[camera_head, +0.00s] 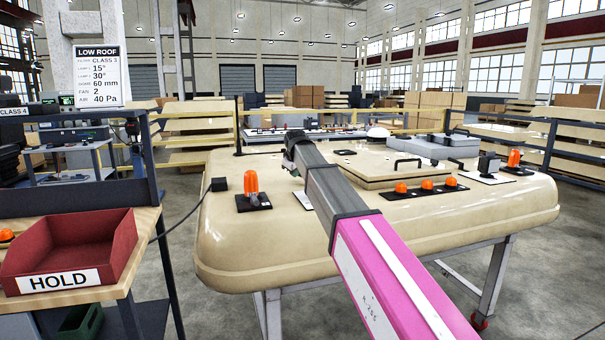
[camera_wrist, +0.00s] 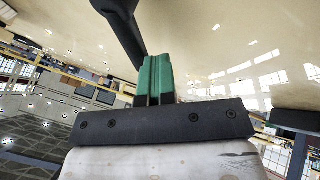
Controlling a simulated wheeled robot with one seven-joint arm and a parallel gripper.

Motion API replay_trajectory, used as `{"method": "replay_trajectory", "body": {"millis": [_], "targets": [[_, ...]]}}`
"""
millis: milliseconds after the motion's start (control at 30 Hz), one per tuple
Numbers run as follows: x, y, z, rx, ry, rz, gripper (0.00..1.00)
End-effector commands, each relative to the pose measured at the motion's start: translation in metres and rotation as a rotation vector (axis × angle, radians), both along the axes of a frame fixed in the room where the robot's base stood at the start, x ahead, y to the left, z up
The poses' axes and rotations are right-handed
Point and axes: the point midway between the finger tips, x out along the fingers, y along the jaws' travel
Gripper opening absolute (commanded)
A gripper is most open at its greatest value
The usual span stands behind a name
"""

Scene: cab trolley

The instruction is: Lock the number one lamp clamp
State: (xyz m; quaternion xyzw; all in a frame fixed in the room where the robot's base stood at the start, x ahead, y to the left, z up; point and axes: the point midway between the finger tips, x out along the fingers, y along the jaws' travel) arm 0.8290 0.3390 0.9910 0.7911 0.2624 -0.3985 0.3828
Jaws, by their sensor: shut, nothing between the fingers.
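An orange beacon lamp (camera_head: 251,183) stands on a black base plate near the left end of the cream cab roof. Another orange lamp (camera_head: 514,158) stands at the right end, and a row of low orange lamps (camera_head: 427,185) sits between them. I cannot read which lamp or clamp is number one. My gripper (camera_wrist: 155,60) shows green fingers shut together and empty in the wrist view. A dark bar (camera_wrist: 122,28) runs from the top toward the fingers; I cannot tell whether they touch. In the head view my arm hides the fingertips over the roof's left half.
A red HOLD bin (camera_head: 70,250) sits on the bench at left, and a LOW ROOF sign (camera_head: 99,76) hangs above. A black cable (camera_head: 180,222) runs to a small black box on the roof edge. A raised hatch (camera_head: 375,168) with handles lies right of my arm.

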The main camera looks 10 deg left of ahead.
Motion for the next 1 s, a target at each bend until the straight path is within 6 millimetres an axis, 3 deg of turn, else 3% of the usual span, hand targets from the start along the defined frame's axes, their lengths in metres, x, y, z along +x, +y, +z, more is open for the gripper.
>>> {"method": "replay_trajectory", "body": {"millis": [267,1000], "targets": [[0.011,0.001,0.000,-0.002,-0.001,-0.184,0.00],[0.024,-0.010,0.000,-0.001,-0.002,-0.177,0.00]]}}
